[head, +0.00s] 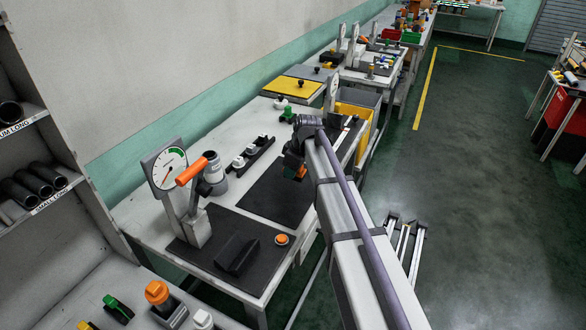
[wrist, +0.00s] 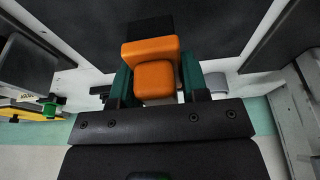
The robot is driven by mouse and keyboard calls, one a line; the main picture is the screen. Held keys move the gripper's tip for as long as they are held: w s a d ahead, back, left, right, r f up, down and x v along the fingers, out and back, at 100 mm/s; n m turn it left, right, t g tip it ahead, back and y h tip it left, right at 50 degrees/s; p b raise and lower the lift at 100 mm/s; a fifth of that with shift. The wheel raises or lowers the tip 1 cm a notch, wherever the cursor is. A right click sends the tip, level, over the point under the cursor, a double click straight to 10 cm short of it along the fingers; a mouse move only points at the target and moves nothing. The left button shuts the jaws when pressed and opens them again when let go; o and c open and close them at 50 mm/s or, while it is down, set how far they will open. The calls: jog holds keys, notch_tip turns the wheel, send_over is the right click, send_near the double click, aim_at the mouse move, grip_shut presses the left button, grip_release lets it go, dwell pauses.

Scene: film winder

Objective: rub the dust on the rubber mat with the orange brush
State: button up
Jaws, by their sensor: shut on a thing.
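My gripper (head: 293,166) hangs over the bench near the dark mat. In the wrist view its two dark green fingers (wrist: 153,78) are shut on an orange brush (wrist: 152,50), one on each side. A black part extends from the brush's far end. A small orange bit of the brush (head: 301,173) shows in the head view. A black rubber mat (head: 268,200) lies flat on the bench beneath and left of my gripper; I cannot tell whether the brush touches it. A second black mat (head: 207,262) lies under the gauge press. I cannot make out dust on either mat.
The gauge press (head: 192,205) with an orange handle stands left of the mat, beside a grey canister (head: 213,170). A black holder with white knobs (head: 250,155) lies behind the mat. A yellow bin (head: 354,116) stands beyond my gripper.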

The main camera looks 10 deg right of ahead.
notch_tip(320, 180, up, 3)
jog(key=p, duration=0.3)
jog(key=shift+r, duration=0.1)
dwell(0.3)
